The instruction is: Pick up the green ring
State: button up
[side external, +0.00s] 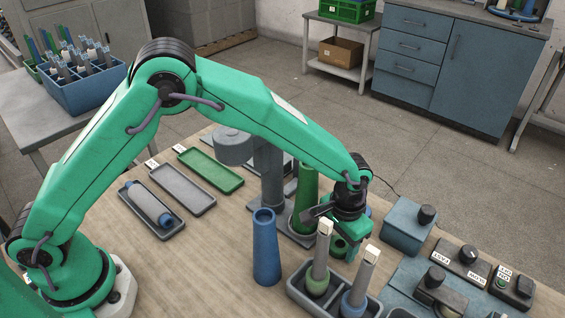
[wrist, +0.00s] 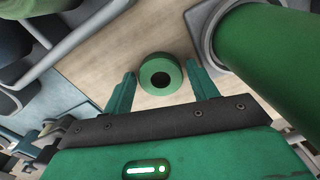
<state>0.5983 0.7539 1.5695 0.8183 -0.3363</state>
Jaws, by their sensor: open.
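The green ring (wrist: 146,71) shows in the wrist view, lying flat on the wooden table with its dark hole facing up. My gripper (wrist: 161,70) is open and empty, with one finger to the left of the ring and one to the right. There is a gap between the ring and each finger. In the side view my gripper (side external: 350,240) points down over the table, and the ring (side external: 339,246) shows partly beside the fingers. I cannot tell how far the fingertips are above the table.
A tall green cone (side external: 306,190) stands close behind my gripper; it also fills the upper right of the wrist view (wrist: 275,50). A blue cone (side external: 266,250) stands to the left. A grey tray (side external: 300,290) with two bobbins is in front. A blue box (side external: 405,228) is to the right.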

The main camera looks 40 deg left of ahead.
aim_at(338, 243)
jog(key=c, duration=0.7)
jog(key=shift+r, duration=0.15)
notch_tip(338, 243, up, 18)
jog(key=shift+f, duration=0.1)
jog(key=shift+a, duration=0.1)
dwell(0.7)
jog(key=a+r, duration=0.2)
jog(key=a, duration=0.1)
jog(key=a+r, duration=0.5)
jog(key=a, duration=0.1)
jog(key=shift+s+a+r, duration=0.2)
jog(key=shift+s, duration=0.05)
